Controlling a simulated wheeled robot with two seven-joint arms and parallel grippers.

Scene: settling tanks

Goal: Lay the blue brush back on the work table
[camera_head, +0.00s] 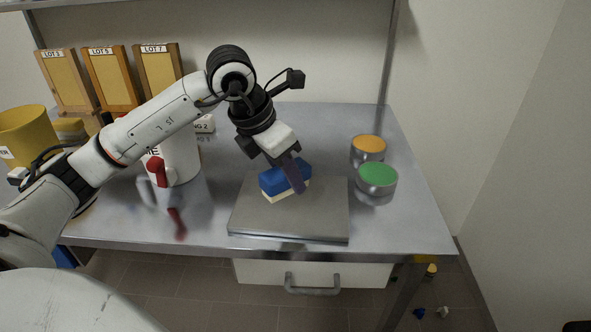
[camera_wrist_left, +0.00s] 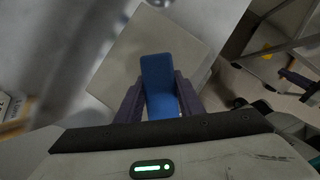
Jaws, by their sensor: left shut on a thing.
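The blue brush (camera_head: 271,184) has a blue block body and a cream underside. My left gripper (camera_head: 287,176) is shut on it, with one dark finger across its near side. The brush is over the grey plate (camera_head: 330,215) on the steel work table (camera_head: 410,220); I cannot tell whether its underside touches the plate. In the left wrist view the brush (camera_wrist_left: 158,72) sits between the two dark fingers of the left gripper (camera_wrist_left: 160,98), with the plate (camera_wrist_left: 122,62) behind it. My right gripper is in neither view.
Green (camera_head: 377,175) and orange-topped (camera_head: 368,145) tins stand right of the plate. A white container (camera_head: 180,160) with a red tap and a yellow bucket (camera_head: 27,132) stand left. Framed boards (camera_head: 160,72) line the back. The table's front right is clear.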

